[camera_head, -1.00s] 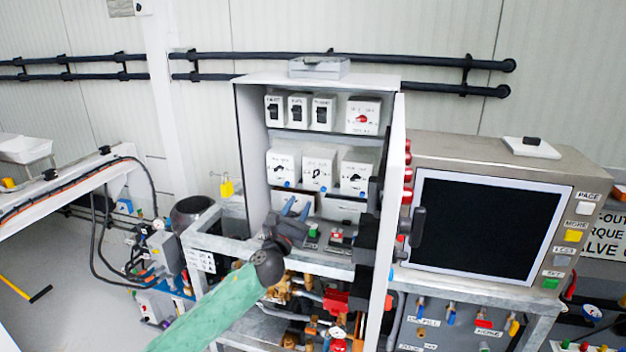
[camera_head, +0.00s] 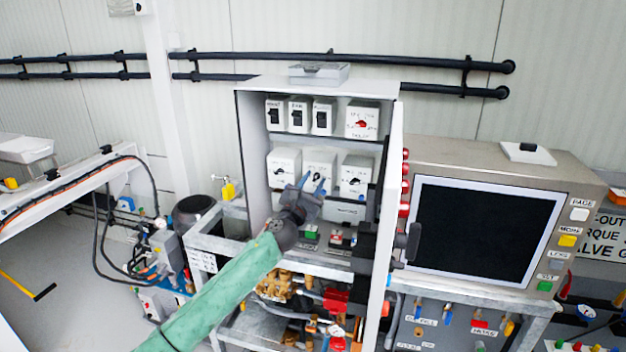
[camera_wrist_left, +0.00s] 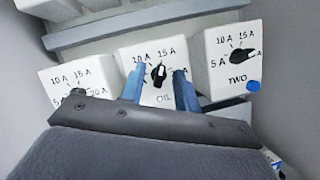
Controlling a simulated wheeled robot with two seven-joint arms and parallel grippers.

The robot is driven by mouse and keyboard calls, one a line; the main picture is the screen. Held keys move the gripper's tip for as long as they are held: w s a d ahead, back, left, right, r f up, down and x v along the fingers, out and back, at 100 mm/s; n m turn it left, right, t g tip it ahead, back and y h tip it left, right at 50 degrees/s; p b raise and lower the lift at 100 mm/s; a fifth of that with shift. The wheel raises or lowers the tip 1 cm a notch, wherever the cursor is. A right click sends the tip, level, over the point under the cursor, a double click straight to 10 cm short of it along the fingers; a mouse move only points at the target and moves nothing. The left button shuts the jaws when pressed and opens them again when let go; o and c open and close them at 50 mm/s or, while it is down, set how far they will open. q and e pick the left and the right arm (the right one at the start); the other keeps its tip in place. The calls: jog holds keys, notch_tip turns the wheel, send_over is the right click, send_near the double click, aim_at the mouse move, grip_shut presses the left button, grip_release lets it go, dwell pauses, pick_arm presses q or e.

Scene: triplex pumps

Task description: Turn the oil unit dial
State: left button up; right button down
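The oil unit (camera_wrist_left: 166,95) is a white box marked OIL in the left wrist view, the middle one of a row of three. Its black dial (camera_wrist_left: 159,74) has a pale pointer and sits between the tips of my left gripper (camera_wrist_left: 157,84). The two blue fingers are apart, one on each side of the dial; I cannot tell whether they touch it. In the head view the oil unit (camera_head: 320,159) is on the cabinet's middle shelf, with my left gripper (camera_head: 310,184) in front of its lower part. My right gripper is not in view.
The unit marked TWO (camera_wrist_left: 234,59) stands to the right and another dial unit (camera_wrist_left: 80,80) to the left. The cabinet's open door (camera_head: 393,200) stands right of the arm. A large dark screen (camera_head: 478,228) is further right.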

pick_arm(q)
jog(key=shift+w, duration=0.15)
jog(key=shift+c, duration=0.4)
grip_shut()
jog(key=shift+d, duration=0.1)
